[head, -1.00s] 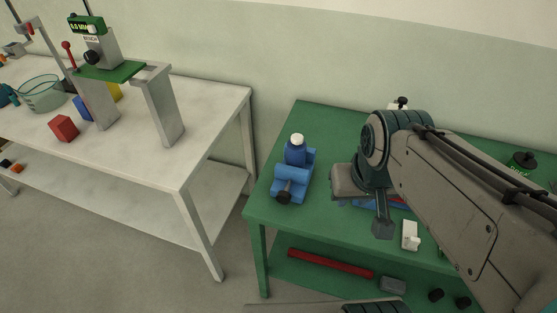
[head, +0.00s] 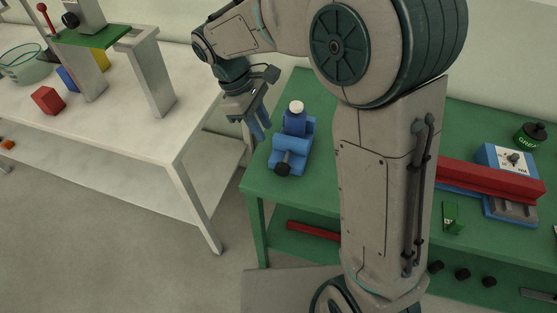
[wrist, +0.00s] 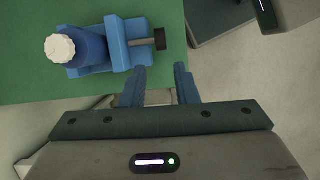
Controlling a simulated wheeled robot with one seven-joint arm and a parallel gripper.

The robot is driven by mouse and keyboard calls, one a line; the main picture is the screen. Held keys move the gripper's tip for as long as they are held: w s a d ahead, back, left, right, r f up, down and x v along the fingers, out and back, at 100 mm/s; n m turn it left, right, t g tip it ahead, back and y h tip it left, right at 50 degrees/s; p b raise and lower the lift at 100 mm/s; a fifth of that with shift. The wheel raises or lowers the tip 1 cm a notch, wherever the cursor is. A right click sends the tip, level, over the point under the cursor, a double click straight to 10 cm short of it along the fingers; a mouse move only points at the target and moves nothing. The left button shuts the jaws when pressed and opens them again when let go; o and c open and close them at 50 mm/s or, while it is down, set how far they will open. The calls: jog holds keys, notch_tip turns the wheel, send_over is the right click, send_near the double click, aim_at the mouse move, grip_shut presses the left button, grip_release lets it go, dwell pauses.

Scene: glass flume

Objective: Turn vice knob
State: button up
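The blue vice (head: 291,153) sits near the left end of the green bench (head: 262,182). Its black knob (head: 283,169) is on a grey screw at the vice's front end. A blue bottle (head: 295,124) with a white cap stands at its jaw end. My gripper (head: 261,130) is left of the vice in the head view, with its fingers pointing down. In the wrist view the vice (wrist: 117,44) is at upper left, and the knob (wrist: 160,38) lies just beyond the gap between my open fingers (wrist: 160,68). The fingers are empty and do not appear to touch the knob.
A white table (head: 150,135) with a red cube (head: 47,101) and a green-topped stand (head: 92,36) is at left. A red bar (head: 490,180), a blue-and-white device (head: 508,160) and a dark can (head: 530,136) are on the bench's right. My arm hides the bench middle.

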aim_at(279, 165)
jog(key=x, duration=0.9)
jog(key=a+x, duration=0.1)
jog(key=x, duration=0.4)
jog(key=shift+w+f+p, duration=0.15)
jog(key=shift+f+p, duration=0.1)
jog(key=shift+p, duration=0.05)
grip_shut()
